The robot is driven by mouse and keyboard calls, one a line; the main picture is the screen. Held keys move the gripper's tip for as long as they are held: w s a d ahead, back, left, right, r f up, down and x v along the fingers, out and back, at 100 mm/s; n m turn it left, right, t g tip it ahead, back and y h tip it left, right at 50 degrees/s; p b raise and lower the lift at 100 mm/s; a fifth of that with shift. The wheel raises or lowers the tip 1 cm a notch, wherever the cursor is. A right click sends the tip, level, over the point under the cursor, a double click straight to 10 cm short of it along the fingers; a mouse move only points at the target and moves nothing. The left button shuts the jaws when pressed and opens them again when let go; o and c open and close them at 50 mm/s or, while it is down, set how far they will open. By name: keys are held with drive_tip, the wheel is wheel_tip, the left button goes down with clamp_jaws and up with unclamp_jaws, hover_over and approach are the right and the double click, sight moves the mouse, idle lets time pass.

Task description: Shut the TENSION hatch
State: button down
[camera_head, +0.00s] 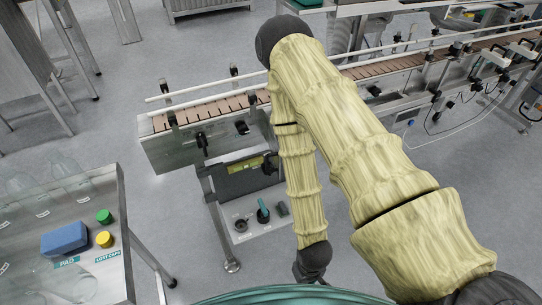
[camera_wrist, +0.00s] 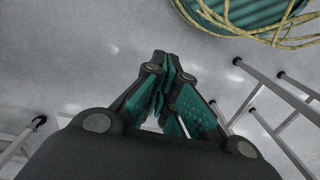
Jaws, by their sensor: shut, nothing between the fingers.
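A dark grey panel (camera_head: 234,185) with a yellow-green label (camera_head: 243,167) stands at the near end of the conveyor, above a pale surface with a teal-topped knob (camera_head: 262,213). It looks like the TENSION hatch, but the label is too small to read and I cannot tell how far the panel stands open. My arm hides its right side. My gripper (camera_head: 312,275) hangs below and right of it, apart from the panel. In the wrist view my gripper's fingertips (camera_wrist: 167,68) are together and empty over the floor. The wrist view does not show the panel.
The conveyor (camera_head: 215,108) with guide rails runs behind the panel. A steel table (camera_head: 112,205) at left holds a blue pad (camera_head: 65,239), a green cap (camera_head: 104,216) and a yellow cap (camera_head: 104,239). Metal rails (camera_wrist: 268,120) stand right of my fingers in the wrist view.

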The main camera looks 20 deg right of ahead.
drive_tip(key=w+a+r+n+g+p, duration=0.1)
drive_tip(key=w+a+r+n+p, duration=0.3)
drive_tip(key=w, duration=0.8)
drive_tip(key=w+a+r+n+b, duration=0.1)
drive_tip(key=w+a+r, duration=0.2)
drive_tip(key=w+r, duration=0.55)
drive_tip(key=w+r+n+h+p, duration=0.2)
drive_tip(key=w+r+n+p, duration=0.15)
drive_tip(key=w+r, duration=1.65)
drive_tip(key=s+d+f+p, duration=0.1)
drive_tip(key=s+d+f, duration=0.1)
drive_tip(key=f, duration=0.3)
drive_tip(key=s+d+f+p, duration=0.2)
drive_tip(key=f, duration=0.3)
drive_tip(key=shift+s+d+n+g, duration=0.35)
drive_tip(key=shift+d+n+g, duration=0.05)
drive_tip(key=shift+n, duration=0.05)
drive_tip(key=shift+s+d, duration=0.1)
drive_tip(key=shift+d, duration=0.05)
